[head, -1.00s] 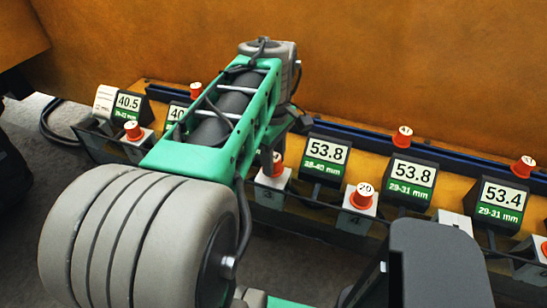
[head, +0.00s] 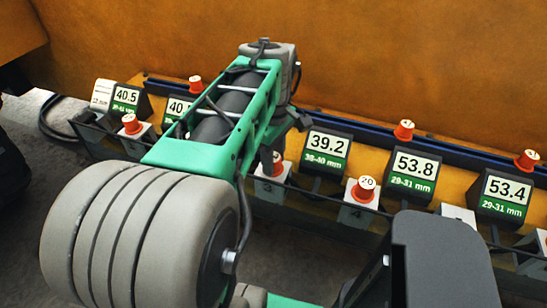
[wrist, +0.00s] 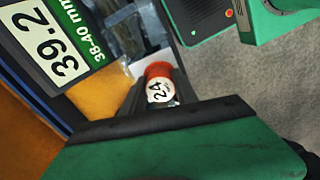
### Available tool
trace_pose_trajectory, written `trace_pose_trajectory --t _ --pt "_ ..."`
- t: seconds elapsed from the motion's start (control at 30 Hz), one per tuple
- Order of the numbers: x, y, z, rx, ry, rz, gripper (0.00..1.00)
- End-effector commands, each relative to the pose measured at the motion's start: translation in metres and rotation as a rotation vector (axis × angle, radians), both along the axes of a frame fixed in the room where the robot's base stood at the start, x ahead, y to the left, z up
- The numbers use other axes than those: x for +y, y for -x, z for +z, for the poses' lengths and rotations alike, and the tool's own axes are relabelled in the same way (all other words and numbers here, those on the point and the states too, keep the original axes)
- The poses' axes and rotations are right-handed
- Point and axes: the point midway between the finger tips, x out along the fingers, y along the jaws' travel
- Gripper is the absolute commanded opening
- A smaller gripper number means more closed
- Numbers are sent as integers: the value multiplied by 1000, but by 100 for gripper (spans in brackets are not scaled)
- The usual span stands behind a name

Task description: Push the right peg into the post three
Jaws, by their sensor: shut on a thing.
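In the head view, an orange peg (head: 272,166) stands at the top of the white post marked 3 (head: 268,190). The wrist view shows an orange peg with a white 24 label (wrist: 159,90) against a pale post. My gripper (head: 267,152) hangs at the peg on post three, mostly hidden behind my arm. In the wrist view my gripper (wrist: 162,98) is shut on the peg. The dark display (head: 328,148) beside it reads 39.2 over a green 38-40 mm band; it also shows in the wrist view (wrist: 55,38). How deep the peg sits is hidden.
Right of post three stands another post (head: 358,214) with orange peg 20 (head: 365,188). Displays reading 53.8 (head: 412,172) and 53.4 (head: 503,197) follow. More orange pegs (head: 404,130) stand along the blue rail (head: 375,150). An orange wall rises behind.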

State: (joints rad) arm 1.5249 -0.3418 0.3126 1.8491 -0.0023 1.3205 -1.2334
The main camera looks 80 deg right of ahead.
Motion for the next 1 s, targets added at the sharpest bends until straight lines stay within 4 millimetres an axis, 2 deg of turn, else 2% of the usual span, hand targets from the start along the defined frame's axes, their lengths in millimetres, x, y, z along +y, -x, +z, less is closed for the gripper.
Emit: trace_pose_trajectory --t 0.03,0.33,0.6,0.67,0.9,1.0 --pt "0 0 -1 0 0 0 37" --pt "0 0 -1 0 -1 0 61" --pt "0 0 2 0 -1 0 61" --pt "0 0 8 0 1 0 61" --pt "0 0 56 0 2 0 61" --pt "0 0 70 0 0 -1 61"
